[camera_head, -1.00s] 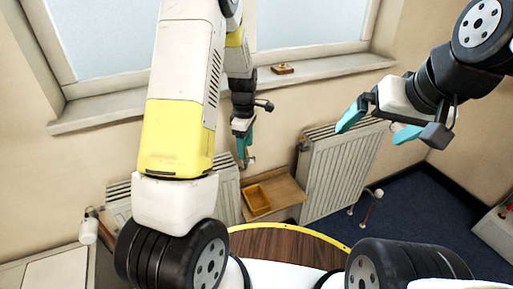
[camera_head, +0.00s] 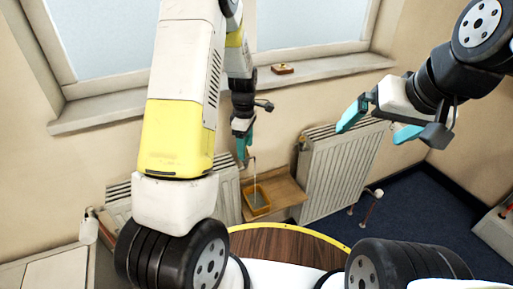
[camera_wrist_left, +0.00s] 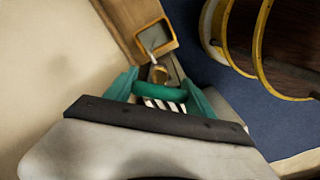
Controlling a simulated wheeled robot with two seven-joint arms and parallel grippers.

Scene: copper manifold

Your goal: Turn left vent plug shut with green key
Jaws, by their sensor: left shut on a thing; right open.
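My left gripper (camera_head: 243,146) is shut on the green key (camera_wrist_left: 160,90), at the top right corner of the left radiator (camera_head: 229,192). In the left wrist view the key's green bar lies between the teal fingers. A small brass fitting (camera_wrist_left: 158,74), seemingly the left vent plug, shows just beyond the key; whether the key sits on it I cannot tell. A thin pale stream (camera_head: 255,182) falls from there into the yellow tray (camera_head: 247,200), whose inside looks grey and wet. My right gripper (camera_head: 373,131) is open and empty in front of the right radiator (camera_head: 342,172).
The tray stands on a wooden shelf (camera_head: 288,192) between the radiators. A small wood-and-brass object (camera_head: 283,69) lies on the windowsill (camera_head: 330,68).

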